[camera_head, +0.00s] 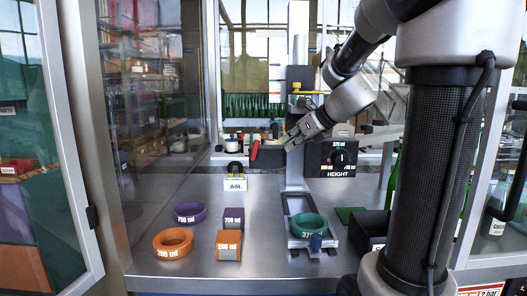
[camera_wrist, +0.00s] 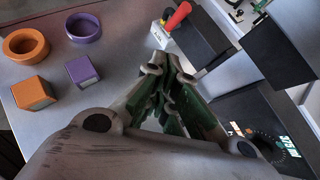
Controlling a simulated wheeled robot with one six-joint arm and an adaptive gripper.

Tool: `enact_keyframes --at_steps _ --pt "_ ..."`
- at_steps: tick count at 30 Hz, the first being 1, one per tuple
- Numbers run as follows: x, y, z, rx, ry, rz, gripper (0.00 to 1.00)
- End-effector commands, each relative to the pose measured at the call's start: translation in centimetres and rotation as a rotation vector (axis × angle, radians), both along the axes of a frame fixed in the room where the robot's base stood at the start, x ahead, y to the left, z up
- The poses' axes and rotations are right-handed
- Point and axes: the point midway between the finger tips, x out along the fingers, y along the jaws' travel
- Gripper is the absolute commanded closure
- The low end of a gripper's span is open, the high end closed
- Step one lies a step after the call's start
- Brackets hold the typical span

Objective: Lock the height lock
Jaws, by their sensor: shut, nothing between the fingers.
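A red lever (camera_head: 254,150) rises tilted from the left end of a dark block on the column (camera_head: 297,165); I cannot tell whether it is the height lock or how it is set. The red lever also shows at the top of the wrist view (camera_wrist: 178,16), by a black block (camera_wrist: 200,36). A black box marked HEIGHT with a round dial (camera_head: 340,158) sits right of the column. My gripper (camera_head: 288,143) is shut and empty, right of the red lever and apart from it. Its fingers (camera_wrist: 168,66) point toward the block in the wrist view.
A white AIR box (camera_head: 235,184) stands left of the column. An orange ring (camera_head: 173,243), purple ring (camera_head: 190,212) and orange and purple blocks (camera_head: 229,246) are on the left. A green ring (camera_head: 308,226) sits at the column's foot.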

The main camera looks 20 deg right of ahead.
Motion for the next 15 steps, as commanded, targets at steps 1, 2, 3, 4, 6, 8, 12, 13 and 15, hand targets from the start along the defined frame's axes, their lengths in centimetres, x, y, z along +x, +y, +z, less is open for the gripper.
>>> enact_keyframes --at_steps 1,2,3,4,6,8,12,13,15 --pt "0.3 0.1 0.2 0.075 0.014 -0.061 1.0" --pt "0.4 0.1 0.3 0.117 0.025 -0.096 1.0" --pt "0.4 0.1 0.3 0.16 0.039 -0.131 1.0" --pt "0.4 0.0 0.3 0.184 0.048 -0.151 1.0" --pt "0.5 0.1 0.3 0.219 0.063 -0.18 1.0" --pt "0.7 0.2 0.1 0.233 0.07 -0.189 1.0" --pt "1.8 0.7 -0.9 0.236 0.072 -0.19 1.0" --pt "2.2 0.8 -1.2 0.236 0.073 -0.19 1.0" --pt "3.3 1.2 -2.0 0.235 0.074 -0.189 1.0"
